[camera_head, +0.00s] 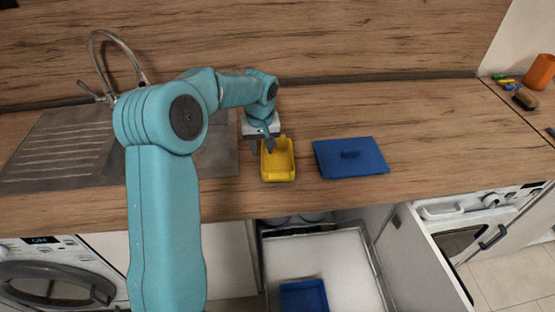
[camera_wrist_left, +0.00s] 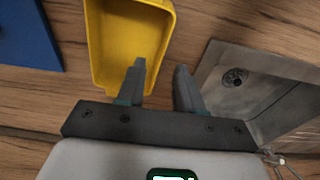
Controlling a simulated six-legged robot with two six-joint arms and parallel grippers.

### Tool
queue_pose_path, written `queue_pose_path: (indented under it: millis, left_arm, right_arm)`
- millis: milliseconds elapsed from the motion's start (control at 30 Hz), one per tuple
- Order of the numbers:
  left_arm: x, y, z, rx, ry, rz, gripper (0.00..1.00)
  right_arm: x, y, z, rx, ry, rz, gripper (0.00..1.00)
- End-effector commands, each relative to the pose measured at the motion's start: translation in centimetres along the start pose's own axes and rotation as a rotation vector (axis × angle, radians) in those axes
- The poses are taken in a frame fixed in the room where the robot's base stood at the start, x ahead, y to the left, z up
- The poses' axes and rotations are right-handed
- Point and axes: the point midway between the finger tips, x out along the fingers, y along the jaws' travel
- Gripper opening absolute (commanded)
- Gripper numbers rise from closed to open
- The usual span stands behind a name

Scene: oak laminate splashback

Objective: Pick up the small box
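The small box is a yellow open-topped tray (camera_head: 281,167) standing on the wooden counter, and it also shows in the left wrist view (camera_wrist_left: 122,38). It looks empty. My left gripper (camera_head: 263,147) is at the box's left edge in the head view. In the left wrist view my left gripper (camera_wrist_left: 159,72) is open, with a gap between its fingers. One finger overlaps the box's inside and the other lies outside, so the fingers straddle one wall. I cannot tell whether they touch it. My right gripper is not in view.
A metal sink (camera_head: 65,150) is at the left. A blue container (camera_head: 304,296) sits in an open drawer below. Several small items and an orange cup (camera_head: 540,71) are far right.

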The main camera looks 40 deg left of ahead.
Motion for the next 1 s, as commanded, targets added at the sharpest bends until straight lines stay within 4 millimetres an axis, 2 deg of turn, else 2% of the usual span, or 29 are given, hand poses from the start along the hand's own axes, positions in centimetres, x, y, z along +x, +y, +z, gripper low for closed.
queue_pose_path:
  millis: [167, 300, 400, 667, 767, 800, 1000]
  left_arm:
    - [1.6, 0.0, -0.1, 0.0, -0.003, -0.001, 0.36]
    - [4.0, -0.1, -0.2, 0.001, -0.004, -0.002, 0.36]
    - [5.2, -0.1, -0.3, 0.0, -0.002, -0.001, 0.36]
    - [5.6, -0.1, -0.4, -0.001, 0.001, 0.001, 0.36]
    - [5.6, -0.1, -0.4, 0.0, 0.0, 0.001, 0.06]
    - [5.6, -0.1, -0.4, 0.0, 0.0, 0.001, 0.0]
    - [5.5, -0.1, -0.4, 0.0, 0.001, 0.001, 0.0]
  right_arm:
    - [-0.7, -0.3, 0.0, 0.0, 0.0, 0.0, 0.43]
    - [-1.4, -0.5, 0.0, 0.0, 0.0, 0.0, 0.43]
    - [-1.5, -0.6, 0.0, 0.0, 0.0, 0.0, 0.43]
    - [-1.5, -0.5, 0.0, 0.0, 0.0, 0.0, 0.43]
    - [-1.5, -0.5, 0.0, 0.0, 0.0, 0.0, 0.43]
    - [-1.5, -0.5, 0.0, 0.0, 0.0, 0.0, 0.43]
    - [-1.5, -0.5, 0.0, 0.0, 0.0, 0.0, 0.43]
